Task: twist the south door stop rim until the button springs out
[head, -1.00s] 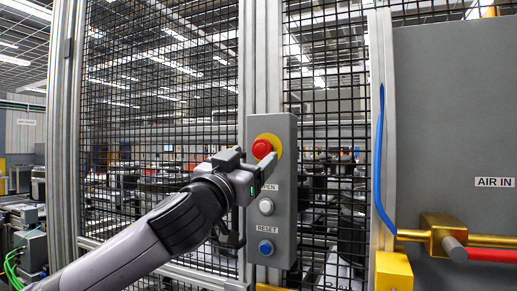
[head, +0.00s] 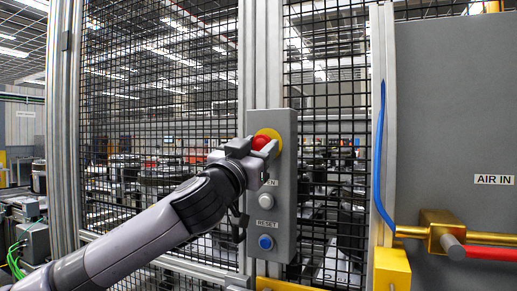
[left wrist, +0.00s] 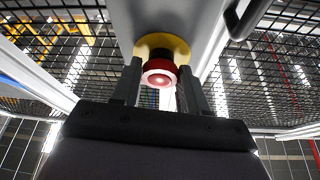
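The red stop button (head: 261,142) sits on a yellow disc (head: 277,134) at the top of a grey control box (head: 284,180) on the fence post. My left gripper (head: 263,148) is at the button, coming from below left and hiding part of it. In the left wrist view the red button (left wrist: 159,73) stands between the two parted fingers (left wrist: 160,84), in front of the yellow disc (left wrist: 161,44). The fingers are open, one on each side of the rim; I cannot tell whether they touch it. My right gripper is not in view.
Below the button are a white button (head: 266,201) and a blue reset button (head: 265,242). Black mesh fence (head: 160,90) lies behind. To the right are a blue hose (head: 379,160), a grey panel (head: 455,120) and a brass valve (head: 436,236) with a red handle.

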